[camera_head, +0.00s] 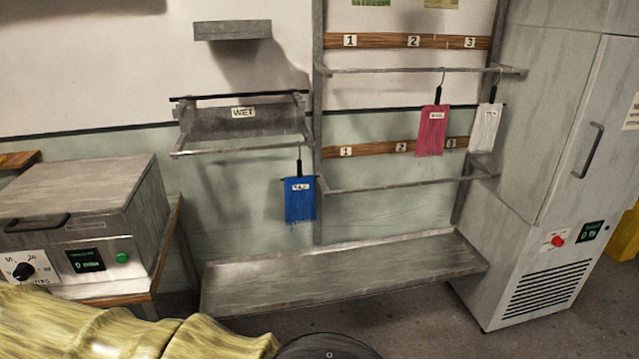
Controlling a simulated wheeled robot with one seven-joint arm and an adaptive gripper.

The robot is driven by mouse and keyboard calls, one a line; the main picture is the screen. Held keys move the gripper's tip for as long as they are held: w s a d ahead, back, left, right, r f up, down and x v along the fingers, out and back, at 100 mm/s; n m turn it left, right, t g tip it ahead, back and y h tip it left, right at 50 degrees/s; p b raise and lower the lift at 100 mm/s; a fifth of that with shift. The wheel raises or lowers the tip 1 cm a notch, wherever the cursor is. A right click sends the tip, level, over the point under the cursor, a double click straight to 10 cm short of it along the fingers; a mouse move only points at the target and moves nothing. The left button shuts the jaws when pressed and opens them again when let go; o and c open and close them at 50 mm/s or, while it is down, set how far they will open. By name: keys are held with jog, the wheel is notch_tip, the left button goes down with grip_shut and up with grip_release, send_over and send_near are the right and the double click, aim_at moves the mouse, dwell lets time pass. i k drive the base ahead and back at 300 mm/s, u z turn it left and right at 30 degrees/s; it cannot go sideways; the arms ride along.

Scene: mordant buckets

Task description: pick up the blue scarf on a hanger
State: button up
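The blue scarf (300,203) hangs on a dark hanger with a small white label, too small to read. Its hook reaches up to the right end of the front bar of the rack marked WET (196,152). The scarf hangs straight down in front of the pale green wall, close to the left post of the taller rack. My gripper's fingers do not show in this view.
A pink scarf (432,132) and a white scarf (486,130) hang on the upper rail (385,70) at right. A metal bench (340,278) runs below. A box machine with dial (75,205) stands left, a tall cabinet (545,150) right.

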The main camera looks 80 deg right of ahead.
aim_at(300, 190)
jog(key=z, duration=1)
jog(key=i, duration=0.95)
jog(key=z, duration=0.95)
